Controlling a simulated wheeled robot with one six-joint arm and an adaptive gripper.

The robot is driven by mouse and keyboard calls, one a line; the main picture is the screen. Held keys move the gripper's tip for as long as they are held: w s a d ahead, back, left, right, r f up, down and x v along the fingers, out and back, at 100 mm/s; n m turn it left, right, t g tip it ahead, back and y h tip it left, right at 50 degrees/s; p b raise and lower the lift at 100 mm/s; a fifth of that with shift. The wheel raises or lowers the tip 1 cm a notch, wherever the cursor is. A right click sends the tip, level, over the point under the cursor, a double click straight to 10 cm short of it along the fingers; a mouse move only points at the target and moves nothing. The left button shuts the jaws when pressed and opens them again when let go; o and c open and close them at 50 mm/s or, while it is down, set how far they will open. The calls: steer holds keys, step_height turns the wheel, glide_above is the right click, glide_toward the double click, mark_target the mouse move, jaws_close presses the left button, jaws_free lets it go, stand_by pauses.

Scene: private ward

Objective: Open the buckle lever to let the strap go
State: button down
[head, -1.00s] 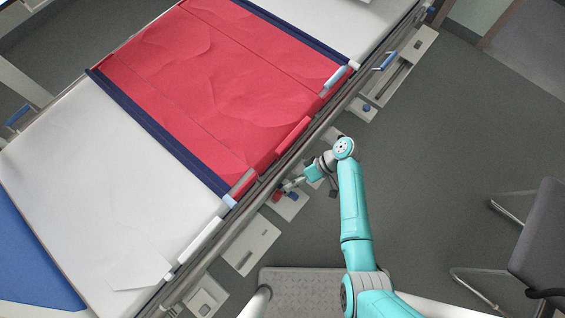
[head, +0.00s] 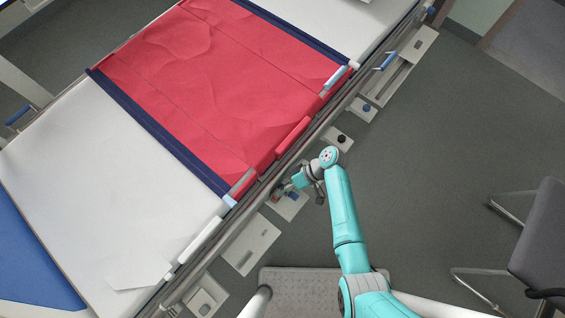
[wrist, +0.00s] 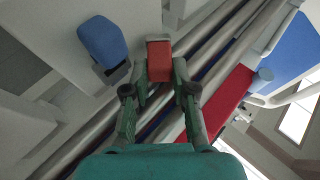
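The red buckle lever (wrist: 160,60) shows in the middle of the wrist view as a small block with a grey top edge. My gripper (wrist: 160,78) has one finger on each side of it, and the block fills the gap between the fingertips. In the head view my gripper (head: 281,193) is low at the bed's near side rail, close to the end of a navy strap (head: 165,140). The gripper and arm mostly hide the lever there. The navy strap lies across the bed along the edge of the red blanket (head: 210,80).
A blue knob (wrist: 102,40) stands close left of my gripper in the wrist view. Grey rails (wrist: 215,50) run diagonally behind the lever. Other plates with fittings, one with a black knob (head: 342,138), line the bed side. A chair (head: 540,235) stands right; floor between is clear.

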steer(key=shift+w+d+f+g+y, duration=0.2)
steer(key=shift+w+g+y, duration=0.05)
steer(key=shift+g+y, duration=0.3)
steer(key=c, duration=1.2)
jaws_free()
steer(key=v, duration=1.2)
